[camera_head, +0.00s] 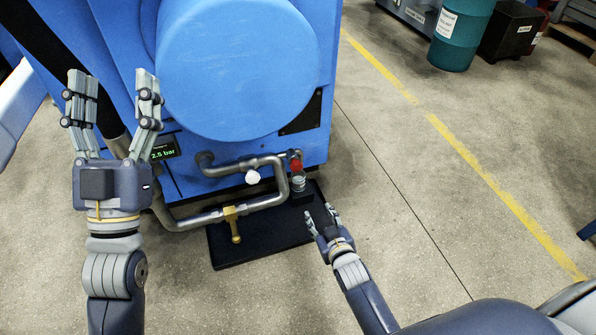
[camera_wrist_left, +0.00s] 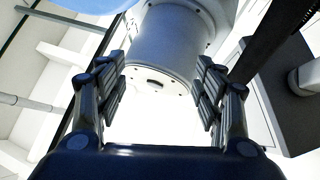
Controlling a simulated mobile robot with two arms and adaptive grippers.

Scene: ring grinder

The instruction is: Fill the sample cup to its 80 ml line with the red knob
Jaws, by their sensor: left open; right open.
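The red knob (camera_head: 296,165) sits on the pipe end at the lower right of the blue machine. The sample cup (camera_head: 298,182) is small and greyish, upright just below the knob on a dark stand; its lines and fill level are too small to read. My right gripper (camera_head: 319,215) is open and empty, below and to the right of the cup, apart from it. My left gripper (camera_head: 115,85) is open and raised in front of the machine's left side, far from the knob. In the left wrist view its fingers (camera_wrist_left: 162,90) are spread with nothing between them.
The blue machine (camera_head: 240,65) fills the upper middle. A display (camera_head: 163,151) reads 2.5 bar. A teal drum (camera_head: 461,35) stands at the upper right. The floor at right is clear.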

